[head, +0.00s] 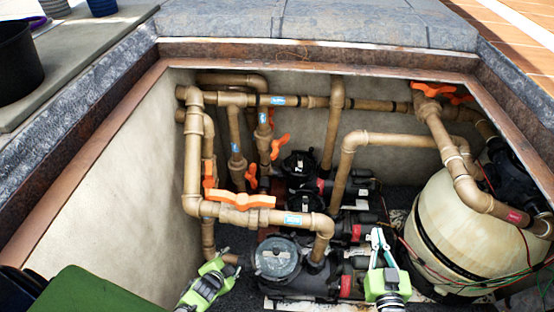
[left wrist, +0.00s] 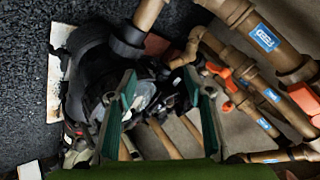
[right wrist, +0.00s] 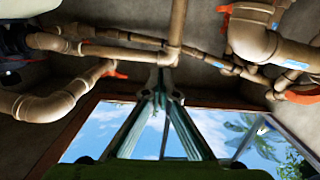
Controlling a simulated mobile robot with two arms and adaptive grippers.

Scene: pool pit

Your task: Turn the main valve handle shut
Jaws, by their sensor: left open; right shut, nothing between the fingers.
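Several orange valve handles sit on the tan pipes; I cannot tell for certain which is the main one. The largest orange handle (head: 240,199) lies along the front horizontal pipe, left of centre in the head view. My left gripper (head: 222,265) is open and empty, below and left of that handle and apart from it. In the left wrist view its fingers (left wrist: 160,75) stand apart before a pump, with orange handles to the right. My right gripper (head: 378,240) is shut and empty, right of the front pipe. Its closed fingers (right wrist: 160,80) point toward pipes in the right wrist view.
A black pump (head: 278,258) sits beneath the front pipe between my grippers. A cream tank (head: 445,235) with loose wires stands at the right. More orange handles (head: 432,89) are at the back right. Pit walls and a stone rim (head: 350,30) enclose the space.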

